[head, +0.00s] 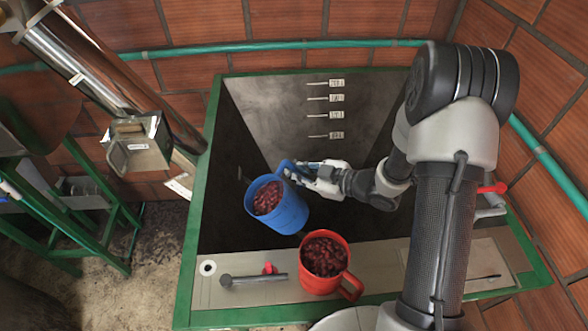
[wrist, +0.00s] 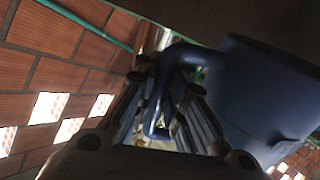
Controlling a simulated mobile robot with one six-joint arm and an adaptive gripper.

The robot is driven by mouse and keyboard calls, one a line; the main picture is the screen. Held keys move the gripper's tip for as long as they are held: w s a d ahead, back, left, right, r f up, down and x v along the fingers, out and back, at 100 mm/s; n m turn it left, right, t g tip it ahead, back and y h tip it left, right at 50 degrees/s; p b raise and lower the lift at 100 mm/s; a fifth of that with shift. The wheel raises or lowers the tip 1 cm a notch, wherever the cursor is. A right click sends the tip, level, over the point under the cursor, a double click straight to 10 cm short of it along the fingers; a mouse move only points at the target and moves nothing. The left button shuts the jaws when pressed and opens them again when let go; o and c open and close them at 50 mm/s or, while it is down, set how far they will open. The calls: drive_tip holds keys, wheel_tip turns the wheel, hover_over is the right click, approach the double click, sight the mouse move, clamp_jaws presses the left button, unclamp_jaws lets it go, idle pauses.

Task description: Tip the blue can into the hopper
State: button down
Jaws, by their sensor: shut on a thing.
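The blue can (head: 290,212) is full of dark red cherries (head: 267,198) and hangs over the open hopper (head: 202,215). It is tilted, with its mouth facing left and toward the camera, and the cherries are still inside. My gripper (head: 296,170) is shut on its handle at the upper right of the can. In the wrist view the blue handle (wrist: 185,52) is between the fingers (wrist: 160,120), with the can body (wrist: 262,95) to the right. The hopper is a deep metal bin with a green rim; its floor is dark.
A red can (head: 318,281) full of cherries stands on the metal ledge (head: 225,291) at the hopper's front. A grey pipe handle lies left of it. A metal box (head: 137,143) on a slanted tube is at left. Green pipes run along the brick walls.

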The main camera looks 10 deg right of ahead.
sight(290, 165)
wheel_tip(290, 165, up, 3)
drive_tip(key=shift+d+f+n+h+p, duration=0.1)
drive_tip(key=shift+f+n+h+p, duration=0.1)
drive_tip(key=shift+n+h+p, duration=0.65)
drive_tip(key=a+h, duration=0.1)
drive_tip(key=n+h+b, duration=0.1)
drive_tip(key=h, duration=0.1)
drive_tip(key=shift+a+r+g, duration=0.2)
drive_tip(key=shift+a+g, duration=0.1)
drive_tip(key=shift+a, duration=0.1)
drive_tip(key=shift+a+r+n+h+b, duration=0.15)
drive_tip(key=shift+a+n+h+b, duration=0.25)
drive_tip(key=shift+h+b, duration=0.65)
drive_tip(key=b, duration=0.2)
drive_tip(key=a+h+b, duration=0.1)
drive_tip(key=b, duration=0.2)
drive_tip(key=shift+s+a+f+n, duration=0.1)
drive_tip(key=shift+f+n, duration=0.15)
drive_tip(key=shift+n, duration=0.1)
drive_tip(key=a+h+b, duration=0.1)
drive_tip(key=b, duration=0.2)
drive_tip(key=shift+f+b, duration=0.15)
drive_tip(key=shift+b, duration=0.15)
drive_tip(key=shift+s+a+n+b, duration=0.1)
drive_tip(key=shift+n+b, duration=0.2)
drive_tip(key=shift+b, duration=0.1)
